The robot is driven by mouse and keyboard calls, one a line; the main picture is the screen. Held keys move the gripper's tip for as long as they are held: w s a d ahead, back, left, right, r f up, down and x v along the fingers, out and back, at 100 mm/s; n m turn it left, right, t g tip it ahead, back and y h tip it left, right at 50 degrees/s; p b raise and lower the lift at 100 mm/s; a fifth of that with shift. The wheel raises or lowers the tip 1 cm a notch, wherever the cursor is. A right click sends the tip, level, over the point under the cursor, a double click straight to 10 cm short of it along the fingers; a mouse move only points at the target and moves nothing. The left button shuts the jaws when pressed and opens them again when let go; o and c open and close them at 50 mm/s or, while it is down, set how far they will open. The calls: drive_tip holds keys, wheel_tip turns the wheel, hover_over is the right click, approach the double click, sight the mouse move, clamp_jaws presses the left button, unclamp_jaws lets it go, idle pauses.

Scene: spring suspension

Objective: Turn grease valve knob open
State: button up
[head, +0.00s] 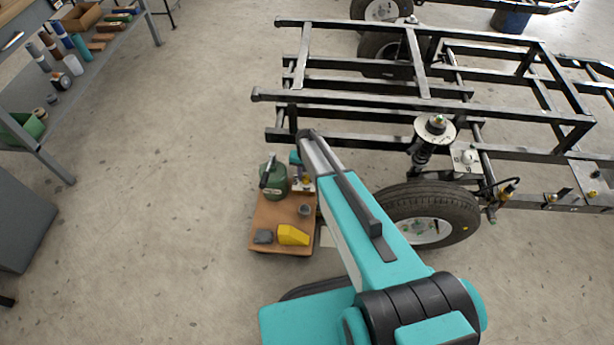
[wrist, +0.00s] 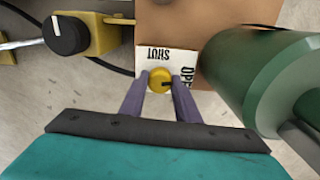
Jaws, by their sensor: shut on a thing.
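The small round yellow grease valve knob (wrist: 159,79) shows in the wrist view on a white label plate (wrist: 152,57). The plate reads SHUT at its top and OPE along its right side, the rest of that word being cut off. A short dark mark on the knob points to the right, toward the OPE side. My gripper (wrist: 160,88) is shut on the knob, one grey-purple finger on each side. In the head view my arm reaches down to the low stand beside the green canister (head: 275,183); I cannot make out the fingers there.
The green canister (wrist: 262,75) stands close to the right of my fingers. A black knob (wrist: 66,35) on a yellow bracket is at upper left. The wooden stand top (head: 277,218) holds a yellow block (head: 293,235). A wheel (head: 440,215) and black frame stand to the right.

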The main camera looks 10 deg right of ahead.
sight(306, 178)
drive_tip(key=shift+m, duration=0.7)
drive_tip(key=o, duration=1)
drive_tip(key=shift+o, duration=0.2)
drive_tip(key=shift+r, duration=0.1)
wheel_tip(306, 178, up, 14)
drive_tip(key=p, duration=0.1)
drive_tip(key=shift+f, duration=0.2)
